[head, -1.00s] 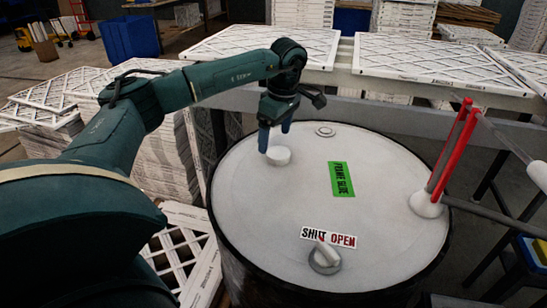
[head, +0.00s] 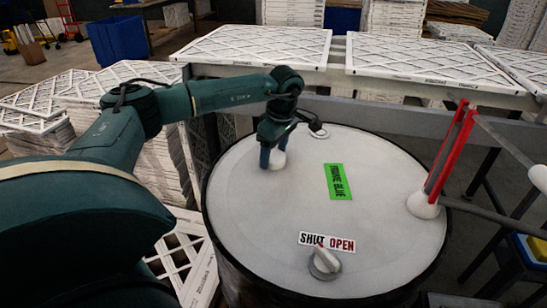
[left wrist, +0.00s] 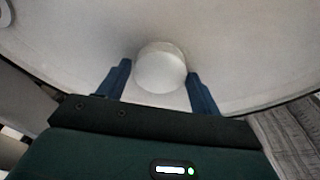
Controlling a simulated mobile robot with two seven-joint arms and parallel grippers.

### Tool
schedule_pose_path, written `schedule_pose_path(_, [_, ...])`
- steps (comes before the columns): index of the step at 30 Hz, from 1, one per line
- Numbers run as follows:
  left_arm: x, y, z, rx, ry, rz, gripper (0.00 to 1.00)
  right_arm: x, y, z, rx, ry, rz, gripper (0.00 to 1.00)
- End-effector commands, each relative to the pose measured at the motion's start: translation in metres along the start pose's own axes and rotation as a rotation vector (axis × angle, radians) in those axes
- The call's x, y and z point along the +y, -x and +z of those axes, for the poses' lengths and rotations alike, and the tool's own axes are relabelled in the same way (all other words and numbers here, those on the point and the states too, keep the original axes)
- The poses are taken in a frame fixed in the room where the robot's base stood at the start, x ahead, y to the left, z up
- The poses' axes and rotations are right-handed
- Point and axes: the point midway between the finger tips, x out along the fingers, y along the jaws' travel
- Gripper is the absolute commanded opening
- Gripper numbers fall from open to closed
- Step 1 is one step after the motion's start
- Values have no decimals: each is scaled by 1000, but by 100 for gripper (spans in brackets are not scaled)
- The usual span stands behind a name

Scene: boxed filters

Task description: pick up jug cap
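The jug cap (head: 278,161) is a plain white round cap on the pale lid of the large drum (head: 300,205), toward the lid's far left. My left gripper (head: 273,160) is over it with its blue fingers pointing down, and one finger partly hides the cap in the head view. In the left wrist view the cap (left wrist: 161,70) lies between the two open fingers (left wrist: 158,90). A gap shows at its left, and the right finger is close to it. My right gripper is not in view.
Framed filters (head: 255,46) lie on a table behind. The lid's middle is clear.

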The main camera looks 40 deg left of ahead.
Motion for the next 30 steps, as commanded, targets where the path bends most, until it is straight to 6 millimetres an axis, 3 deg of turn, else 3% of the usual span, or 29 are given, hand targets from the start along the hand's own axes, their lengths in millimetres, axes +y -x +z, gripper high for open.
schedule_pose_path(10, [0,0,0,0,0,0,36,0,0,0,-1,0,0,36])
schedule_pose_path(18, [0,3,0,0,0,1,35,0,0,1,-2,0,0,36])
schedule_pose_path(23, [1,25,-4,-1,1,4,35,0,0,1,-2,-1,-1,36])
schedule_pose_path(30, [1,74,-11,-2,0,4,35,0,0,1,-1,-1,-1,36])
